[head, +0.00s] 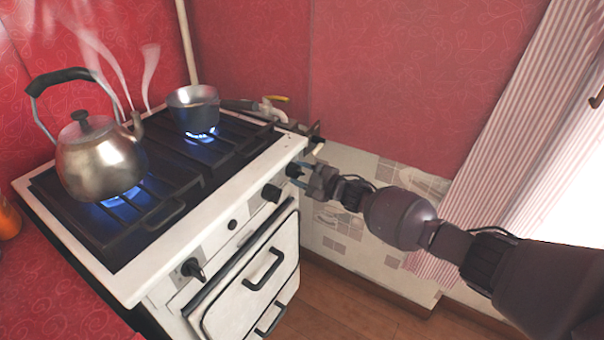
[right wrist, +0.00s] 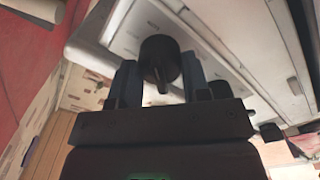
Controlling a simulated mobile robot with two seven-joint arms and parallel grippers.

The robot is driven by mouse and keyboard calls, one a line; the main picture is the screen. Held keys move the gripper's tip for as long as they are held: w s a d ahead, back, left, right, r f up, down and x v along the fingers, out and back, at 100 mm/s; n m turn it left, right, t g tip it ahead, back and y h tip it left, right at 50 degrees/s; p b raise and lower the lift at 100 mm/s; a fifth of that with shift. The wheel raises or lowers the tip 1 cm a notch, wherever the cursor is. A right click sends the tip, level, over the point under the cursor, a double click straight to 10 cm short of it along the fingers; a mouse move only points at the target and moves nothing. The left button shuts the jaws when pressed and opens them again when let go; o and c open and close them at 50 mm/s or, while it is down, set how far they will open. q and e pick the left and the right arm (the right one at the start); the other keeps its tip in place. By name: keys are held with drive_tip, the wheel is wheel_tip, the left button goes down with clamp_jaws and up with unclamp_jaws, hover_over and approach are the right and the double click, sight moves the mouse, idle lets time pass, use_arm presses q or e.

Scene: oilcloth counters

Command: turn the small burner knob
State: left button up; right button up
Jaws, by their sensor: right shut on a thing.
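The white stove (head: 150,285) has a row of dark knobs on its front panel. My right gripper (head: 297,178) is at the black knob (head: 293,169) on the right end of that panel. In the right wrist view, the fingers (right wrist: 160,84) are on either side of this round knob (right wrist: 158,58), shut on it. A darker ridge shows on the knob, but its turn angle is hard to read. I cannot tell from labels which burner it serves. My left gripper is not in view.
A steaming kettle (head: 98,165) stands on a burner with blue flame (head: 120,197). A smaller pot (head: 193,110) sits over another flame (head: 200,137). Other knobs (head: 271,193) and (head: 193,268) line the panel above the oven door handle (head: 264,270). A striped curtain (head: 500,130) hangs at right.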

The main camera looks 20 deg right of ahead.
drive_tip(key=shift+m, duration=0.5)
drive_tip(key=o, duration=0.9)
drive_tip(key=shift+s+d, duration=0.25)
drive_tip(key=shift+s, duration=0.1)
drive_tip(key=p+v, duration=0.2)
drive_tip(key=v, duration=0.8)
